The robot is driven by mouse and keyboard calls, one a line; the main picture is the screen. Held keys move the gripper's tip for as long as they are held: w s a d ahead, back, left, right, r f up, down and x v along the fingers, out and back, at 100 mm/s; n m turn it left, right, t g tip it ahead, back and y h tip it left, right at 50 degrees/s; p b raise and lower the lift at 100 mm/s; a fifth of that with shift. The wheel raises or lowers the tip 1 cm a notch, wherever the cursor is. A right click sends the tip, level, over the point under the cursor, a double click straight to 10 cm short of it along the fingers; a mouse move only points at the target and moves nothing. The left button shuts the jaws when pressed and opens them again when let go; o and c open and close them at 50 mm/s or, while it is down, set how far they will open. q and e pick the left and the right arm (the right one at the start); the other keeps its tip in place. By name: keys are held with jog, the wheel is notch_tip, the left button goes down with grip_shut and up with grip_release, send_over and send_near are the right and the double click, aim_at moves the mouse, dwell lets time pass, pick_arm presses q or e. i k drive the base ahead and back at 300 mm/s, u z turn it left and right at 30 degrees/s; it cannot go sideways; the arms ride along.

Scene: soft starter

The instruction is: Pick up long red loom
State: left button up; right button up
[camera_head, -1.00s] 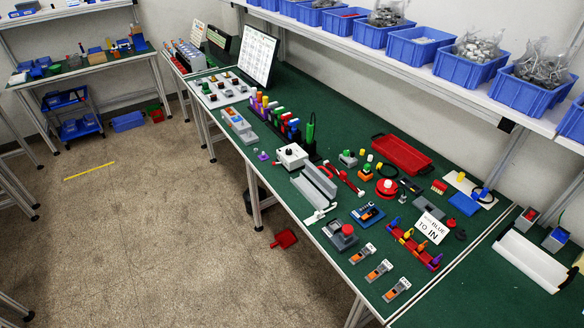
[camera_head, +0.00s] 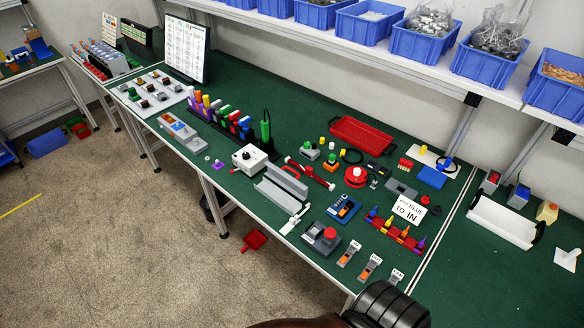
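A long thin red piece (camera_head: 310,174), which looks like the long red loom, lies on the green tabletop. It is right of the grey channel-shaped block and left of the round red button part, and runs diagonally. Neither of my grippers shows. A black ribbed part and a brown part at the bottom edge look like parts of my own body, with no fingers visible.
The green table (camera_head: 300,120) is crowded. Blue bins (camera_head: 423,42) line the shelf above.

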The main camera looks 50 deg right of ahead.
aim_at(308, 170)
jog(key=z, duration=0.25)
jog(key=i, duration=0.65)
jog(key=z, duration=0.45)
